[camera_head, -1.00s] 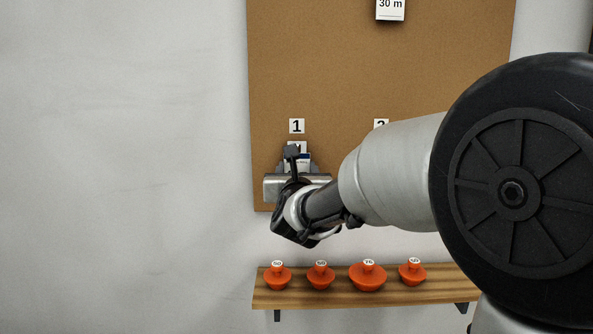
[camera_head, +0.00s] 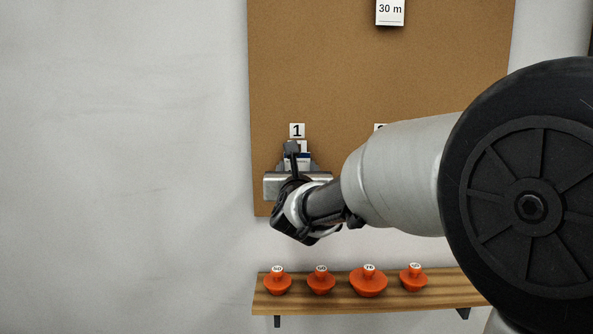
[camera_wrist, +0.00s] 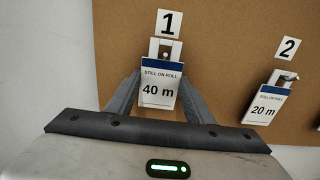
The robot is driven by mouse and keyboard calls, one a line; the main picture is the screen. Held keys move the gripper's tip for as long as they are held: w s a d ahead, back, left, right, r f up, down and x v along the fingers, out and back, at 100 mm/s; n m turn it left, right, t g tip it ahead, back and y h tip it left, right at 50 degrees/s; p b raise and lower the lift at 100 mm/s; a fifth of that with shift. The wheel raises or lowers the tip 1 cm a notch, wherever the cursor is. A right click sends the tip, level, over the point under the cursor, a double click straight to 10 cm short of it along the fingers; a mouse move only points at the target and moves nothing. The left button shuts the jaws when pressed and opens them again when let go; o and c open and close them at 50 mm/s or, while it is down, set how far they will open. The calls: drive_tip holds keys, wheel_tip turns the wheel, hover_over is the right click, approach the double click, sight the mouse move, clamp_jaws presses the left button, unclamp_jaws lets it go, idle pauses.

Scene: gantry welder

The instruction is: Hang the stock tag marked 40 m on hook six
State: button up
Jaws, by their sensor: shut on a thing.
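The stock tag marked 40 m (camera_wrist: 157,92), white with a blue band, is upright between the fingers of my gripper (camera_wrist: 160,80) in the wrist view. The gripper is shut on it. The tag is in front of the hook plate (camera_wrist: 166,48) under number 1; I cannot tell whether its hole is still on that hook. In the head view my gripper (camera_head: 298,163) is at the board's lower left, just below label 1 (camera_head: 297,131), and mostly covers the tag. Hook six is not in view.
A 20 m tag (camera_wrist: 264,106) hangs under number 2 (camera_wrist: 288,48), close to the right. A 30 m tag (camera_head: 390,12) hangs higher on the cork board (camera_head: 330,70). A wooden shelf (camera_head: 330,299) with several orange knobbed pieces (camera_head: 368,282) is below. My arm hides the board's lower right.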

drive_tip(key=s+b, duration=0.4)
drive_tip(key=s, duration=0.3)
idle(1.5)
idle(1.4)
